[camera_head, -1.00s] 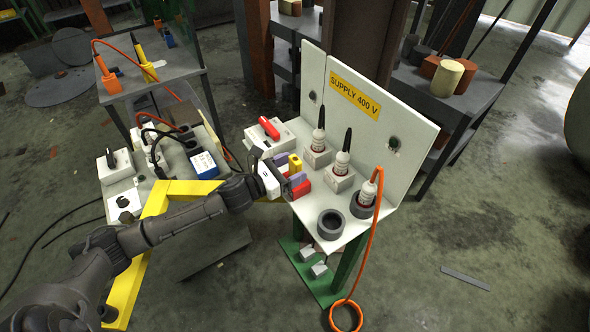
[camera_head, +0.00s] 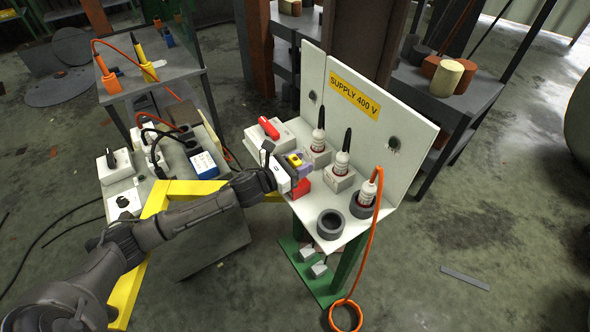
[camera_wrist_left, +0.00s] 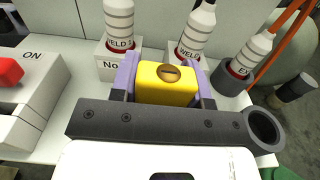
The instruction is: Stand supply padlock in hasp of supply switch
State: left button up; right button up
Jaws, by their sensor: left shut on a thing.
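My left gripper (camera_head: 298,166) is over the left front of the white supply bench in the head view. Its purple fingers are shut on a yellow padlock body (camera_wrist_left: 166,92), which also shows in the head view (camera_head: 294,159). A round brass-coloured keyhole faces my wrist camera; I cannot make out the shackle. The supply switch (camera_head: 280,137) is a white box with a red handle (camera_head: 268,127), behind the gripper on the bench. In the wrist view its red handle (camera_wrist_left: 8,71) is at the left edge, beside the word ON. My right gripper is not in view.
White bottle-like connectors (camera_head: 318,141) stand in blocks along the bench (camera_head: 310,206). A dark ring socket (camera_head: 331,224) is at its front, and an orange cable hangs over the right side. A red object (camera_head: 303,187) lies just below the gripper. A back panel (camera_head: 372,128) stands behind.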

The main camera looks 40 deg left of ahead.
pick_arm(q)
jog(key=c, duration=0.4)
